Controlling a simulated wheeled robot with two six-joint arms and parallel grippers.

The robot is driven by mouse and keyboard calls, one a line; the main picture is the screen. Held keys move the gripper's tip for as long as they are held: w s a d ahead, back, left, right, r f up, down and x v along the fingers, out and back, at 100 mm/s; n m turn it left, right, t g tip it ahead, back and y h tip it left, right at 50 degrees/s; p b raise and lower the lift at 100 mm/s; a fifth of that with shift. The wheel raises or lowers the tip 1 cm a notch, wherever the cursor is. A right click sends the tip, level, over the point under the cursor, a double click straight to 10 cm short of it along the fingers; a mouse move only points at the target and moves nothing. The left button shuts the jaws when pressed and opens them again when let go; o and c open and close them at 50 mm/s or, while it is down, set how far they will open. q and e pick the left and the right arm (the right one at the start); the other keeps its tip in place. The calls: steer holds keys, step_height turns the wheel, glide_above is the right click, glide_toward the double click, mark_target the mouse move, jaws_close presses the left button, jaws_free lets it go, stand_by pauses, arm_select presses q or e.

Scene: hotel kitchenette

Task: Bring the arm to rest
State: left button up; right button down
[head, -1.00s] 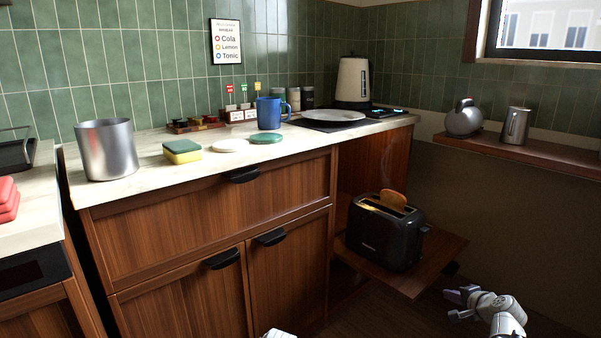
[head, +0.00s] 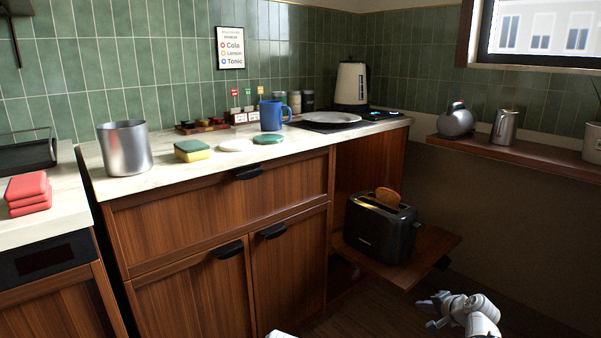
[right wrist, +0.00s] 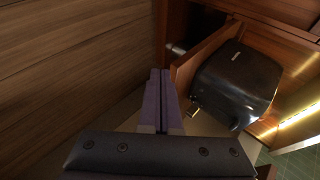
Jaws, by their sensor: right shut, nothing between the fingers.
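My right gripper (head: 432,309) is low at the lower right of the head view, in front of and below the pull-out shelf. In the right wrist view its two purple fingers (right wrist: 158,98) lie together, shut and empty. The black toaster (head: 380,229) with a slice of toast (head: 388,197) in its top stands on the pull-out shelf (head: 437,246), apart from the gripper. The toaster also shows in the right wrist view (right wrist: 236,84), to the right of the fingers. My left gripper is not in view.
The counter (head: 165,178) holds a metal pot (head: 124,148), a sponge (head: 193,151), a blue mug (head: 271,115), a plate (head: 331,118) and a kettle (head: 352,85). A wall ledge (head: 545,156) is at right. The floor beside the shelf looks free.

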steer(key=s+a+n+g+p, duration=0.2)
steer(key=s+a+n+g, duration=0.15)
steer(key=a, duration=0.55)
steer(key=s+a+n+g+p, duration=0.2)
steer(key=s+a+n, duration=0.2)
steer(key=a, duration=0.6)
steer(key=s+a+r+n+g+h+p, duration=0.1)
steer(key=s+a+n+g+h+p, duration=0.25)
steer(key=s, duration=0.55)
steer(key=s+a+r+n+g+h+p, duration=0.1)
steer(key=s+a+n+p, duration=0.1)
steer(key=s+a+n, duration=0.45)
step_height(320, 180, up, 38)
steer(key=s+m+p, duration=0.1)
steer(key=p, duration=3.7)
steer(key=shift+s+a+y, duration=0.15)
steer(key=shift+s+y, duration=0.15)
steer(key=shift+y, duration=0.05)
